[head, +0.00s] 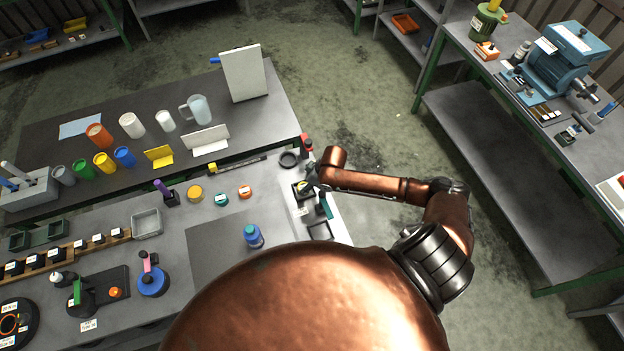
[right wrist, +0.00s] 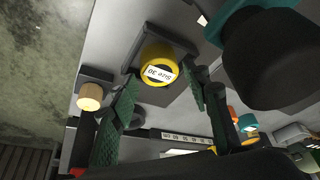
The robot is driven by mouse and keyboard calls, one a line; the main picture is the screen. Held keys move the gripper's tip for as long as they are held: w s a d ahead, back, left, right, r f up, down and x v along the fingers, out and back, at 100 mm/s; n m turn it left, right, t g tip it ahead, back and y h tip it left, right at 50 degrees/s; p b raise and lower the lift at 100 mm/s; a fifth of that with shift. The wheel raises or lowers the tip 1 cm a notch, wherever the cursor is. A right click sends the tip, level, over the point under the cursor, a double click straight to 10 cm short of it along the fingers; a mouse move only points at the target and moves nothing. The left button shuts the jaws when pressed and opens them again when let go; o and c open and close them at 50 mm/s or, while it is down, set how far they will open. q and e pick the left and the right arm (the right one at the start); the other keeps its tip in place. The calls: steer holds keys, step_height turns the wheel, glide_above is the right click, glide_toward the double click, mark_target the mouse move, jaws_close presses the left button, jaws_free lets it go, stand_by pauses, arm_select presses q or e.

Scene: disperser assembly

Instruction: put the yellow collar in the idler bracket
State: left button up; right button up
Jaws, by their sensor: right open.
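The yellow collar (right wrist: 158,66) has a white label on its face and shows between the green-padded fingers of my right gripper (right wrist: 162,80). The fingers are open, one on each side of it; whether either touches it I cannot tell. A dark square-edged piece (right wrist: 178,38) shows around the collar, possibly the idler bracket; how deep the collar sits is unclear. In the head view my right gripper (head: 313,178) is over the white board at the right end of the bench, with a bit of the yellow collar (head: 303,185) showing beside it. My left gripper is out of view.
A dark cylinder with a teal rim (right wrist: 270,55) stands close to the right finger. A wooden-topped peg (right wrist: 90,96) is left of the fingers. In the head view, a black ring (head: 289,159) and a dark square frame (head: 319,232) lie nearby. A blue-capped bottle (head: 253,236) stands on the mat.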

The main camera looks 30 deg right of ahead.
steer(key=v, duration=1)
